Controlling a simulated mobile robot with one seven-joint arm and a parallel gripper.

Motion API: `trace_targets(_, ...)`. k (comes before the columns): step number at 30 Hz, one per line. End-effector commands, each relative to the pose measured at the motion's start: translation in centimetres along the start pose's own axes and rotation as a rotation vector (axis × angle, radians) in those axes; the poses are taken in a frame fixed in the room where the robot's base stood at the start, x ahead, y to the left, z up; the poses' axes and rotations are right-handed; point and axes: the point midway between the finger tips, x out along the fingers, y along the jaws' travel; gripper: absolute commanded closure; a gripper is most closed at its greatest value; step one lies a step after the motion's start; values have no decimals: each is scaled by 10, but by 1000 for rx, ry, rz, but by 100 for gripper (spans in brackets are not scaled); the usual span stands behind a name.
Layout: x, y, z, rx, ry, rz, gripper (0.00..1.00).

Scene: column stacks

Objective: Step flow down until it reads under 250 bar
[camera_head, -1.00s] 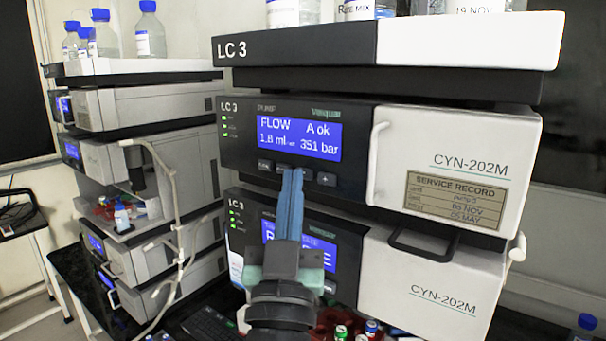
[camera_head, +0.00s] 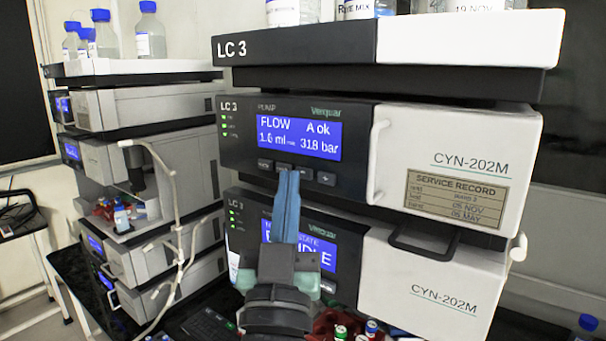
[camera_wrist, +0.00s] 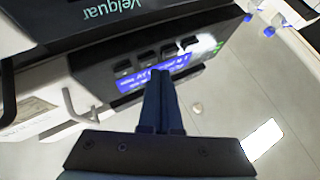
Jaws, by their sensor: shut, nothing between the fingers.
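The LC 3 pump module faces me in the head view. Its blue display (camera_head: 299,136) reads FLOW, A ok, 1.6 ml and 318 bar. Below it is a row of small dark buttons; the leftmost (camera_head: 265,164) and the plus button at the right end (camera_head: 326,177) show clearly. My gripper (camera_head: 288,173) is shut and empty, its blue fingers pointing up at the middle of this row. The tips partly cover the middle buttons, and I cannot tell whether they touch one. In the wrist view the shut fingers (camera_wrist: 158,72) reach toward a panel with buttons.
A lower module with its own blue display (camera_head: 318,252) sits beneath, partly hidden by my gripper. A white handle (camera_head: 376,160) stands out right of the pump display. Bottles stand on top. Another instrument stack (camera_head: 150,110) with a looping tube is at left.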

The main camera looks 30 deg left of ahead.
Motion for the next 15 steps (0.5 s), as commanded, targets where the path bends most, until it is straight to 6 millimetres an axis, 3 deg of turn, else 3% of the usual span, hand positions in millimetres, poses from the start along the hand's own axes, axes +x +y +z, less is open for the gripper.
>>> trace_targets(15,-9,-7,-5,3,0,-2,100)
